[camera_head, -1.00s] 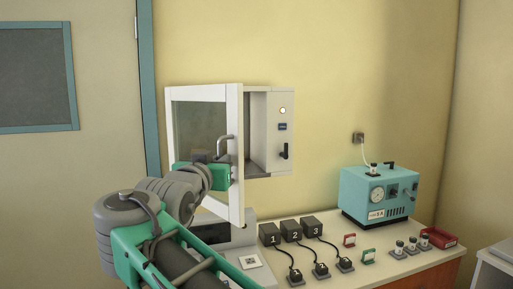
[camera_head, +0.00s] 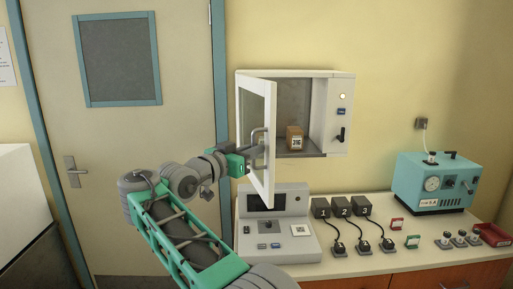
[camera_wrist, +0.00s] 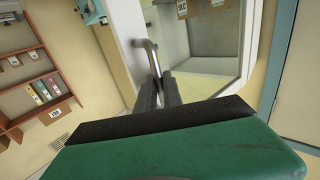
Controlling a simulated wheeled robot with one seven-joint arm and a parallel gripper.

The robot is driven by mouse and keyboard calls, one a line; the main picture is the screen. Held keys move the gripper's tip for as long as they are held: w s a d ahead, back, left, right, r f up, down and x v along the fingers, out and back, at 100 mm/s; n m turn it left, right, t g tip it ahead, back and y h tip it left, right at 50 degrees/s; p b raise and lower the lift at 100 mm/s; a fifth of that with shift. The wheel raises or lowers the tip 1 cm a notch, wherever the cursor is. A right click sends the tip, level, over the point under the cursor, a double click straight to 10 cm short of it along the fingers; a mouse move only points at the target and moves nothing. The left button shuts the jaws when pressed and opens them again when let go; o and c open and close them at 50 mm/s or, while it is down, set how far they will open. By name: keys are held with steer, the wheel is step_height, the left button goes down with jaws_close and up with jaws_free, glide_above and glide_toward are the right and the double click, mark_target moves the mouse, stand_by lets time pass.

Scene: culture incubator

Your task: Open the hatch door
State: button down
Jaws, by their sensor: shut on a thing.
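The hatch door (camera_head: 262,105) is a white-framed glass door on the left side of a white wall cabinet (camera_head: 341,88). It stands swung open toward me. A curved metal handle (camera_head: 256,138) is on the door's outer face; it also shows in the wrist view (camera_wrist: 152,58). My gripper (camera_head: 258,155) is at the handle, and in the wrist view its dark fingers (camera_wrist: 158,92) are shut on the handle's lower part. Inside the cabinet a brown box (camera_head: 294,138) with a printed label sits on the floor.
A grey console (camera_head: 290,246) stands on the counter below the door. Numbered black blocks (camera_head: 343,207) with cables and a teal instrument (camera_head: 434,184) are to the right. The room door (camera_head: 185,150) is behind my arm at the left.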

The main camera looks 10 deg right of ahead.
steer(key=shift+a+r, duration=0.1)
steer(key=shift+r, duration=0.15)
steer(key=c, duration=1.8)
jaws_free()
steer(key=o, duration=0.3)
steer(key=shift+f, duration=0.15)
